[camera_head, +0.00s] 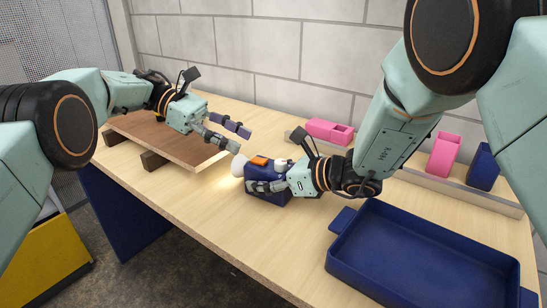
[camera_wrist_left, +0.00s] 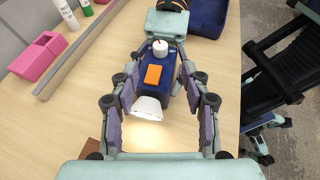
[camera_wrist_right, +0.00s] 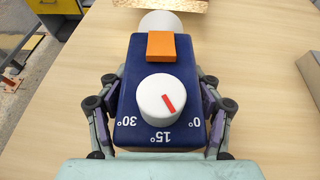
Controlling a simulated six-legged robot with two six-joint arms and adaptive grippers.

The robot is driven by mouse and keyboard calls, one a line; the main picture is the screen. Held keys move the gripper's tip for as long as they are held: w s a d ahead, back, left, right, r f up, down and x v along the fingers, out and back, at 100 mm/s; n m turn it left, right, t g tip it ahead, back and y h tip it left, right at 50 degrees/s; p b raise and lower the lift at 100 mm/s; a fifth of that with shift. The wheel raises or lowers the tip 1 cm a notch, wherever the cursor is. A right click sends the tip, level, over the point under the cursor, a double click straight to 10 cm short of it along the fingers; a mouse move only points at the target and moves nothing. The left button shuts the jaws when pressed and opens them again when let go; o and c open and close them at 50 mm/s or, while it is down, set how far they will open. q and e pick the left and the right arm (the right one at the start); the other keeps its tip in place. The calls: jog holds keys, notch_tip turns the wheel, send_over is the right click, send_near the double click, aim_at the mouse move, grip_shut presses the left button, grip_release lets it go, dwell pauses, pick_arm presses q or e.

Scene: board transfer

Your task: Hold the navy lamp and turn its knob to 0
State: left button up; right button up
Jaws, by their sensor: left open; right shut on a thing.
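The navy lamp (camera_head: 262,175) stands on the table, with a white head, an orange block on top and a white knob. My right gripper (camera_wrist_right: 161,100) is shut on its navy body, one finger along each side. In the right wrist view the knob (camera_wrist_right: 153,108) carries a red mark slanting down-right, between the 15° and 0° labels. My left gripper (camera_head: 239,140) is open and empty, just above and behind the lamp's white head (camera_head: 239,166). In the left wrist view the lamp (camera_wrist_left: 152,102) shows between its spread fingers, with a glow below the head.
A brown board (camera_head: 170,137) lies on dark blocks at the left. A navy tray (camera_head: 425,255) is at the front right. Pink bins (camera_head: 330,131) and a navy bin (camera_head: 484,168) stand by a rail (camera_head: 462,190) along the wall.

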aim_at(280, 161)
pick_arm(q)
jog(key=x, duration=0.9)
jog(key=shift+s+d+f, duration=0.1)
jog(key=shift+d+f, duration=0.05)
jog(key=shift+d, duration=0.05)
grip_shut()
